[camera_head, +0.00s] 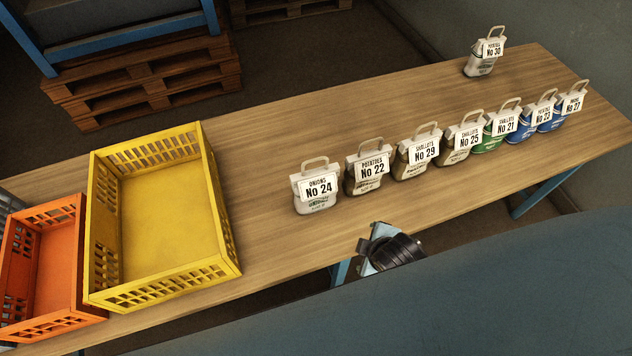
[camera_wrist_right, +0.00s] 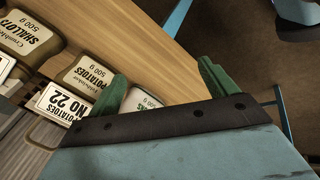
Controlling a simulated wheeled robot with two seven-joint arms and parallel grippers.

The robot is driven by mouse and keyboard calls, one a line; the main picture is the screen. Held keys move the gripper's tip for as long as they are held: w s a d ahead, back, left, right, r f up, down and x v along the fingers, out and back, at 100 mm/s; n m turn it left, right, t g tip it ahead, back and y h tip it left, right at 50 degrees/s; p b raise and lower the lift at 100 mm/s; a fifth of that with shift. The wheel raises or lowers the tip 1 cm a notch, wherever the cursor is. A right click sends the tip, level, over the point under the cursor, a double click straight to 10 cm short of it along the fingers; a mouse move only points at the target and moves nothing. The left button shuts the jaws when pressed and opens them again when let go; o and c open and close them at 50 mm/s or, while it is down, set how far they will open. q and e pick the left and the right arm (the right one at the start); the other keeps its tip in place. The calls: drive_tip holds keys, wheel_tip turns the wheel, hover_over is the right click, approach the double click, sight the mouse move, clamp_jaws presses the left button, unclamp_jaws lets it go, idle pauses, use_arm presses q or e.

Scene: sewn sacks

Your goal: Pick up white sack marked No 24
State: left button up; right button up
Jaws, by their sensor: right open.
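The white sack marked No 24 (camera_head: 317,189), with an onions tag and a loop handle, stands upright at the left end of the row on the table. In the right wrist view, a pale sack with green print (camera_wrist_right: 143,100), apparently the same one, shows partly between the fingers, mostly hidden by the gripper body. My right gripper (camera_wrist_right: 163,84) is open, with two green fingers apart and nothing held. In the head view my right wrist is at the table's front edge, right of and nearer than the No 24 sack. My left gripper is out of view.
The No 22 sack (camera_head: 367,170) stands close to the right of No 24, with several more sacks beyond. The No 30 sack (camera_head: 485,58) stands apart at the back. A yellow crate (camera_head: 224,215) and an orange crate (camera_head: 76,252) are left. Table between crate and sacks is clear.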

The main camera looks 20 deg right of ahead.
drive_tip(key=w+a+r+n+t+p, duration=0.1)
drive_tip(key=w+a+r+n+t, duration=0.15)
drive_tip(key=r+n, duration=0.4)
drive_tip(key=w+a+r+n+t+y+p, duration=0.15)
drive_tip(key=w+r+n, duration=0.25)
drive_tip(key=n, duration=0.6)
drive_tip(key=w+a+r+n+t, duration=0.3)
drive_tip(key=r+n, duration=0.2)
drive_tip(key=n, duration=0.4)
hover_over(315, 184)
drive_tip(key=s, duration=0.2)
drive_tip(key=f, duration=0.4)
drive_tip(key=shift+w+d+f, duration=0.15)
drive_tip(key=shift+w+d, duration=0.1)
drive_tip(key=shift+b+x, duration=0.35)
drive_tip(key=shift+x, duration=2.25)
drive_tip(key=shift+d+r, duration=0.1)
drive_tip(key=shift+r, duration=0.1)
drive_tip(key=shift+c, duration=0.4)
drive_tip(key=c, duration=1.7)
drive_tip(key=shift+w, duration=0.1)
clamp_jaws()
